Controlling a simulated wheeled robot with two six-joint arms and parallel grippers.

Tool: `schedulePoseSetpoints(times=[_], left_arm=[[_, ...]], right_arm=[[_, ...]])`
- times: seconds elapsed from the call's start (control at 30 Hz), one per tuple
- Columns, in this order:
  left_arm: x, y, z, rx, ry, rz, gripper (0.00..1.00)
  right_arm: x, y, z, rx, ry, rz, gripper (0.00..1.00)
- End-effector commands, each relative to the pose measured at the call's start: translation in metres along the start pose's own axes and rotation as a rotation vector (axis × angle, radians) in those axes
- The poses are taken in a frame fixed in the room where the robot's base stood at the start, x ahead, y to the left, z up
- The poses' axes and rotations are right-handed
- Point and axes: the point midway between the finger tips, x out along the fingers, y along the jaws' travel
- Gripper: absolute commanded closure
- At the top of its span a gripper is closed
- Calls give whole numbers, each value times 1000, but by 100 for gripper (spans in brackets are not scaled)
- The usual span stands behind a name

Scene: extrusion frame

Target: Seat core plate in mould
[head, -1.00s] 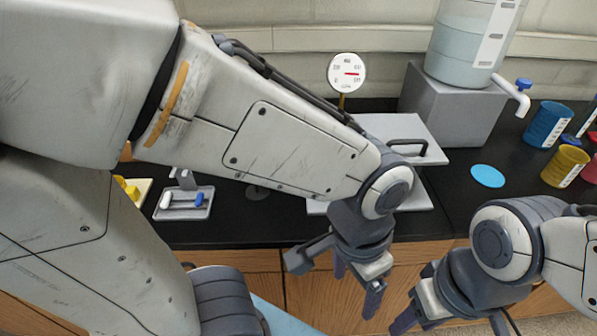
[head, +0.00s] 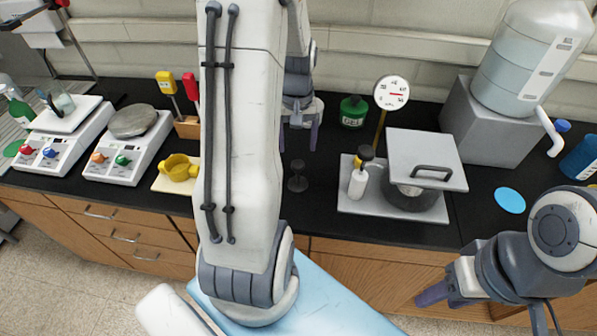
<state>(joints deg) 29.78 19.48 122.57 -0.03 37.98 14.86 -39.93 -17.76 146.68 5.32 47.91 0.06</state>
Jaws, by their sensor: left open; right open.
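A light grey square plate with a black handle (head: 411,148) sits raised over a round dark grey body (head: 411,200), which I take for the mould. The body stands on a flat grey base plate (head: 368,207), and the plate hides most of its top. I cannot tell whether the plate touches it. My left gripper (head: 298,140) is open and empty over the back of the bench, left of the plate. My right gripper (head: 485,308) is open and empty in front of the bench, below and right of the plate.
A white bottle (head: 357,184) stands on the base plate's left. A dial gauge (head: 391,93) rises behind. A small dark stand (head: 297,178) is below my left gripper. A grey block (head: 490,125) bears a water tank (head: 525,55). A blue disc (head: 510,200) lies to the right.

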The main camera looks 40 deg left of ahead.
Motion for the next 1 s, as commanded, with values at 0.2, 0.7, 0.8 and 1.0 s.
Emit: schedulePoseSetpoints(times=[0.2,0.7,0.8,1.0], left_arm=[[28,1,1,3,-3,-1,19],[79,1,4,4,-3,0,19],[84,1,4,4,-1,0,19],[84,1,3,4,1,1,19]], right_arm=[[-6,0,0,-1,0,0,50],[-28,-2,-2,-5,0,0,50],[-28,-2,-2,-5,0,0,50],[-28,-2,-2,-5,0,0,50]])
